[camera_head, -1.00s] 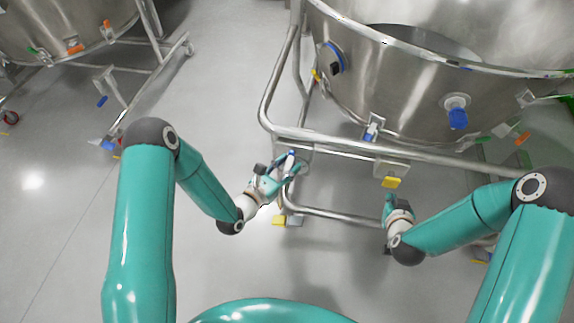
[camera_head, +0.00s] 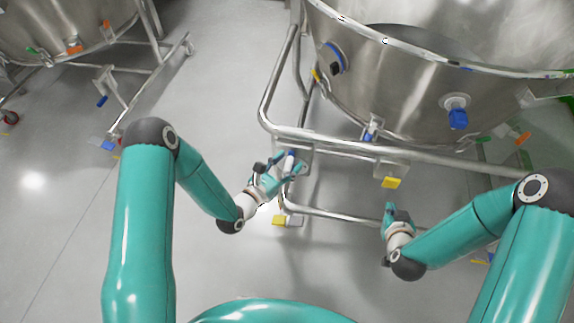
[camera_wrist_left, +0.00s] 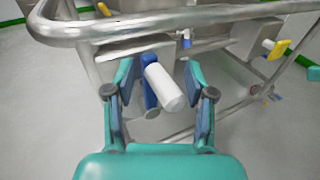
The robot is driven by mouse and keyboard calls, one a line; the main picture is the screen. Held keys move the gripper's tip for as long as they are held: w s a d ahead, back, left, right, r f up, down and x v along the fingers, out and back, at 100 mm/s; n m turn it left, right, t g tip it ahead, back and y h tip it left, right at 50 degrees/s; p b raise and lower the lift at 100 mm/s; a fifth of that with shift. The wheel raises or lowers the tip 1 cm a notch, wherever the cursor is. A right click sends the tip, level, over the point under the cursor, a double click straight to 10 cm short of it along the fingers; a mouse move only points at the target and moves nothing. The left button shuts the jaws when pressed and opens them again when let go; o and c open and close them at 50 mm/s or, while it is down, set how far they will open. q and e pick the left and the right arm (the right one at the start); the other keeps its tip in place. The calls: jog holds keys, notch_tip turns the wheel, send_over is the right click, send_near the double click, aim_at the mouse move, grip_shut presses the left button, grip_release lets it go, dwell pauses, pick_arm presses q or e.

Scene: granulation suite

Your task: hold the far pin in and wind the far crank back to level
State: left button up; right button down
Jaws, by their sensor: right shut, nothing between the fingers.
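A crank with a blue arm and white handle (camera_head: 289,161) is on the frame's left corner. In the left wrist view its white handle (camera_wrist_left: 166,87) lies tilted between my left fingers, with gaps at both sides. My left gripper (camera_head: 283,166) is open around the handle. A small blue pin-like part (camera_head: 368,131) stands at the frame's upper rail; it also shows in the left wrist view (camera_wrist_left: 185,39). I cannot tell whether these are the far pin and far crank. My right gripper (camera_head: 398,212) is shut and empty, below a yellow tab (camera_head: 392,182).
A large steel vessel (camera_head: 400,85) sits in a tubular frame (camera_head: 340,148) close ahead. A blue knob (camera_head: 457,118) sticks out from its wall. Another vessel on a frame (camera_head: 70,25) stands at upper left. The floor (camera_head: 60,200) on the left is clear.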

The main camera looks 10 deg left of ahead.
pick_arm(q)
jog(key=shift+s+d+f, duration=0.1)
jog(key=shift+s+f, duration=0.05)
jog(key=shift+s, duration=0.1)
jog(key=shift+s, duration=0.3)
jog(key=s, duration=0.9)
jog(key=shift+s, duration=0.15)
